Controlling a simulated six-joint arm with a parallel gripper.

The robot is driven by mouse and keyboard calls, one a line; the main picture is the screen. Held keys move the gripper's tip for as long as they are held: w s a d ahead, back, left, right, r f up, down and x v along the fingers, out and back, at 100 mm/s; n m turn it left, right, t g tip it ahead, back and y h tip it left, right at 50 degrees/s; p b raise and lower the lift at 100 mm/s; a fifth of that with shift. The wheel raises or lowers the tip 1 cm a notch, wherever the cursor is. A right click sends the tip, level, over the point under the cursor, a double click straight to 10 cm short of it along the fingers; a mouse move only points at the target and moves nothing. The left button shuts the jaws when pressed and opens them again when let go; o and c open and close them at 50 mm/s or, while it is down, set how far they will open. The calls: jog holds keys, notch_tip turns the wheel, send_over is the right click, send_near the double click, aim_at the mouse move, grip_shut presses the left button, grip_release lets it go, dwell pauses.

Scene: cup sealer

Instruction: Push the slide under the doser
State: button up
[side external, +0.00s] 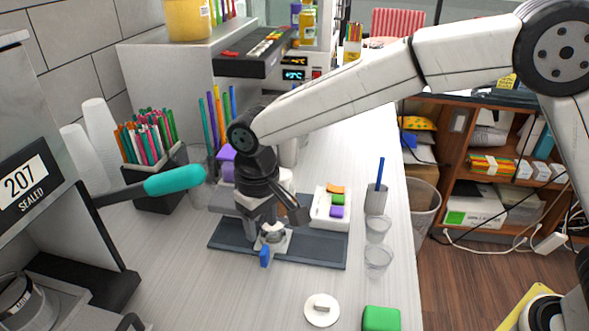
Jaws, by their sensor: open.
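A dark grey base plate (320,252) lies on the white counter. On it sits a small light slide (281,246) with a blue tab (265,257) at its front edge. A round metal piece shows on the slide, partly covered by my fingers. My gripper (278,220) points down over the slide with its jaws apart; I cannot tell whether a finger touches it. Behind my gripper a purple and white device (227,168), which may be the doser, is mostly hidden by my wrist.
At left stands a sealing machine (40,200) with a teal-handled lever (175,180). A black straw holder (160,185) stands behind. A white tray (322,220) of coloured blocks, clear cups (378,260), a white lid (321,310) and a green block (381,319) are to the right.

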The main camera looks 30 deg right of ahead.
aim_at(264, 250)
jog(key=n, duration=0.5)
jog(key=shift+r+n, duration=0.1)
jog(key=shift+n, duration=0.3)
jog(key=shift+f, duration=3.95)
grip_shut()
jog(key=shift+r, duration=0.1)
